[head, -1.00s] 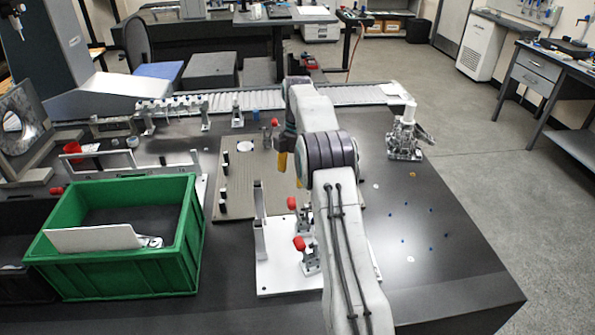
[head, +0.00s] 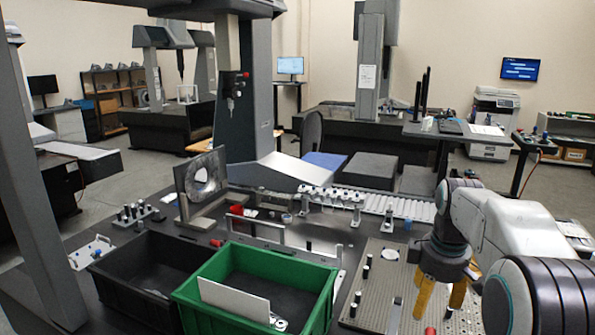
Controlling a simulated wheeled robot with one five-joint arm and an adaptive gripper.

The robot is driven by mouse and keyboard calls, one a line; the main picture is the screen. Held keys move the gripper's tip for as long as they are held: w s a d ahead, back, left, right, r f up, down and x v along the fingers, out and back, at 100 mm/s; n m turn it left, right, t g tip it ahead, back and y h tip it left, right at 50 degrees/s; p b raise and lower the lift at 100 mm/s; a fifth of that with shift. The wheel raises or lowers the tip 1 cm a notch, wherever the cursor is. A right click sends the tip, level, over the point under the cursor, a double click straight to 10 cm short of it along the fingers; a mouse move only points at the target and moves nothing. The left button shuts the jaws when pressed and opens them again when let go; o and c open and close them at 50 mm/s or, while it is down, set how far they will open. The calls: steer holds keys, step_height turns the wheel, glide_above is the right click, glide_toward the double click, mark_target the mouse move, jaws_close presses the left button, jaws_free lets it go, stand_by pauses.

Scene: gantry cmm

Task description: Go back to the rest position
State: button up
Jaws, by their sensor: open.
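My gripper (head: 439,307) is at the right of the head view, with its yellow fingers spread apart and pointing down. Nothing shows between them. It hangs over the perforated fixture plate (head: 385,278), in front of part of it; I cannot tell the height of the fingertips above it. My white arm reaches in from the right edge and hides what lies behind it.
A green crate (head: 196,301) holding a white panel (head: 235,300) stands left of my gripper. A black crate (head: 111,283) is beside it. A grey upright with a round opening (head: 202,182) and a slotted rail (head: 395,206) stand farther back. A grey gantry column (head: 30,200) rises at left.

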steer(key=s+a+f+m+t, duration=0.1)
steer(key=s+a+m, duration=0.3)
steer(key=s, duration=0.8)
steer(key=s+a+f+m+t, duration=0.1)
steer(key=s+a+m, duration=0.3)
steer(key=s, duration=0.9)
steer(key=shift+a+f, duration=0.65)
steer(key=shift+a, duration=0.05)
